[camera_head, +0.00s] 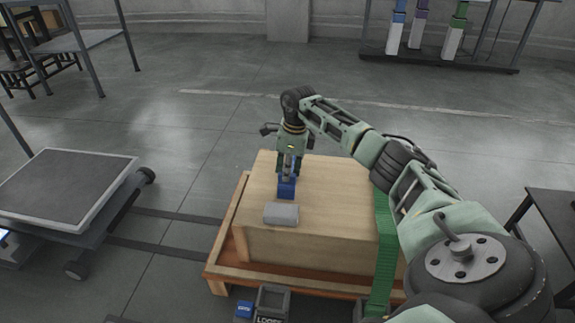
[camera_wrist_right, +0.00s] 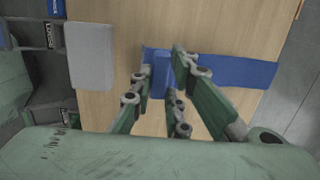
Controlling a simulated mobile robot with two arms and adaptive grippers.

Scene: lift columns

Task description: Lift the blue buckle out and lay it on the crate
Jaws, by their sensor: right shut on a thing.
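The crate (camera_head: 340,195) is a large pale wooden box. My right gripper (camera_head: 288,170) points down over its top, left of the middle. It is shut on the blue buckle (camera_head: 287,188), which also shows between the fingers in the right wrist view (camera_wrist_right: 162,75). In that view a flat blue band (camera_wrist_right: 240,72) runs from beside the fingers to the crate's edge. I cannot tell whether the buckle touches the crate top. The fingers hide part of it. My left gripper is not in view.
A grey block (camera_head: 281,214) lies on the crate top near its front edge. A green strap (camera_head: 383,250) hangs over the crate's right side. The crate stands on a wooden pallet (camera_head: 222,262). A bin labelled LOOSE (camera_head: 272,303) is in front. A cart (camera_head: 75,185) stands left.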

